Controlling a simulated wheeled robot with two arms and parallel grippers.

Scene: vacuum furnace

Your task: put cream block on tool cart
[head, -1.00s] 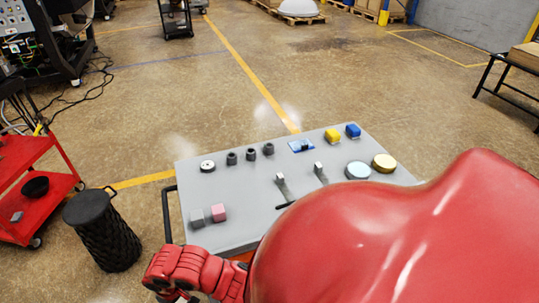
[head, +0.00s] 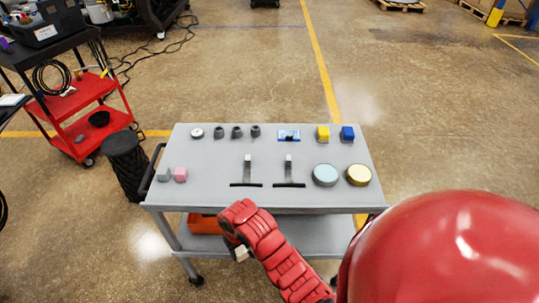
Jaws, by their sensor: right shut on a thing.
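The tool cart (head: 225,185) is a grey-topped cart in the middle of the head view. My right gripper (head: 238,250) hangs low at the cart's near side, in front of the lower shelf in the picture and below the top's front edge. It is shut on a small cream block (head: 241,254), which is partly hidden by the gripper. My left gripper is not in view.
The middle left of the top is clear. A black bin (head: 126,165) stands left.

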